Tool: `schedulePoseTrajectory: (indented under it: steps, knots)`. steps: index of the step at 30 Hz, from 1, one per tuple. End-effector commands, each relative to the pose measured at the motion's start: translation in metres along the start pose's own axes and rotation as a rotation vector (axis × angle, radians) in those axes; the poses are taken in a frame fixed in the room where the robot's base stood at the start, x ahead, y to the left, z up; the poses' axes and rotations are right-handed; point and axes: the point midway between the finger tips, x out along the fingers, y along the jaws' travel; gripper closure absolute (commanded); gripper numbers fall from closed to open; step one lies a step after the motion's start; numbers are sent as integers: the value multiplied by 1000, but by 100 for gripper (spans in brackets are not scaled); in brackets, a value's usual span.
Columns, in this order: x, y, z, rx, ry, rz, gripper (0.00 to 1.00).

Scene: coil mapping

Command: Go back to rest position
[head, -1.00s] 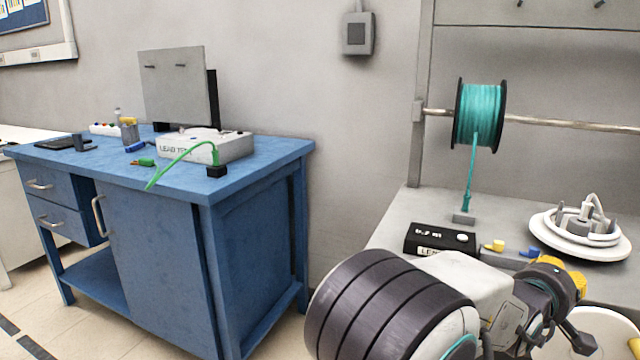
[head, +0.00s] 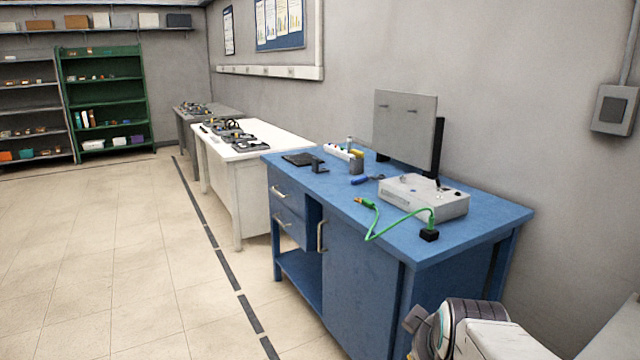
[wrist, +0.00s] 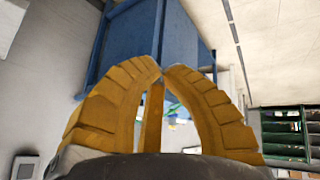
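My gripper (wrist: 162,73) shows in the wrist view with its yellow ribbed fingers. The fingertips meet, and I see nothing held between them. Part of my arm shows at the lower right of the head view, but the gripper itself is out of that view. The blue bench (head: 450,247) stands in front, right of the middle, and shows tilted beyond the fingers in the wrist view (wrist: 133,45). On it are a light grey test box (head: 436,203) with a black-ended green cable (head: 388,231), and an upright grey panel (head: 404,130).
A white table (head: 262,150) stands behind the blue bench. A green shelf (head: 98,100) is at the far left. Open tiled floor (head: 110,260) lies left of a dashed dark line. A grey wall box (head: 612,110) hangs at the right.

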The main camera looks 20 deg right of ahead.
Motion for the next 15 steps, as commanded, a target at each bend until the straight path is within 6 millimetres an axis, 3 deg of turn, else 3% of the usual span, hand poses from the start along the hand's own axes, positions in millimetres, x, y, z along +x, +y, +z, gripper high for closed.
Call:
schedulePoseTrajectory:
  steps: [1, 6, 9, 15]
  knots:
    - [-24, -22, -8, -21, -15, -57, 100]
    - [-69, -78, 5, -55, -100, -194, 100]
    - [-92, -99, 16, -75, -149, -247, 100]
    - [-122, -120, 36, -106, -222, -304, 100]
